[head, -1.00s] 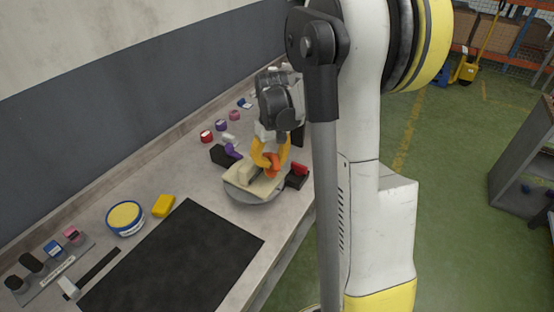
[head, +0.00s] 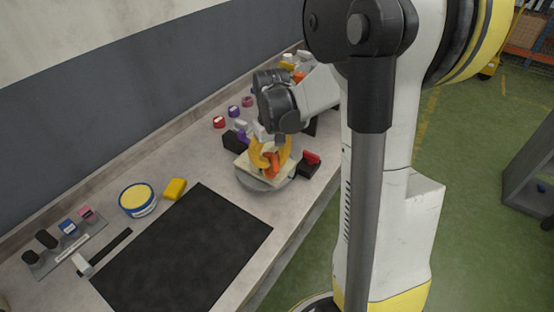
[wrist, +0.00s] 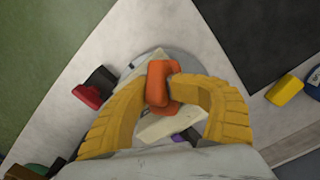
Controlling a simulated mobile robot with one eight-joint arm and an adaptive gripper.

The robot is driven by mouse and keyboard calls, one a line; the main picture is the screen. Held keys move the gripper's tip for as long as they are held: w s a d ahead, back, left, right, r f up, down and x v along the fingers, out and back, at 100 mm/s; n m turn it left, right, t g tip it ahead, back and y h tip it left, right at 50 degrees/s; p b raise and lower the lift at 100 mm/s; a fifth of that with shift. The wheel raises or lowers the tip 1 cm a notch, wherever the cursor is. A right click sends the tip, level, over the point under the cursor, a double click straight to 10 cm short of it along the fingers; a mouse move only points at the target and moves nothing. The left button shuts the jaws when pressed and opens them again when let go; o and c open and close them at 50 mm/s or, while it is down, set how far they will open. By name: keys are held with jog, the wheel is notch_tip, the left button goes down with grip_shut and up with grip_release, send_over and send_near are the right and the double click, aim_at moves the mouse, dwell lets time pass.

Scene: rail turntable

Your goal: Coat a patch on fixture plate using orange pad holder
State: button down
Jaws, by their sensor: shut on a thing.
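The orange pad holder (head: 271,165) is between the yellow fingers of my gripper (head: 270,155), which are shut on it. In the wrist view the holder (wrist: 160,85) sits between the two curved fingertips (wrist: 162,90). Below it is the cream fixture plate (head: 286,180) on a round grey turntable (head: 262,187). The plate also shows in the wrist view (wrist: 150,128), largely covered by the holder and fingers. I cannot tell whether the pad's underside touches the plate. No coated patch can be made out.
A red-and-black clamp-like item (head: 311,164) stands close right of the turntable, and a black block (head: 233,141) behind left. A black mat (head: 185,250), yellow block (head: 175,189) and blue-rimmed tub (head: 137,199) lie in front. A wall runs along the bench's left side.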

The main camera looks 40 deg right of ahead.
aim_at(268, 170)
jog(key=shift+s+a, duration=0.15)
jog(key=shift+a, duration=0.4)
jog(key=shift+s+a, duration=0.15)
jog(key=shift+a, duration=0.35)
jog(key=shift+r+p, duration=2.3)
jog(key=shift+r, duration=0.65)
notch_tip(268, 170, up, 3)
jog(key=shift+r+p, duration=0.1)
jog(key=shift+p, duration=1)
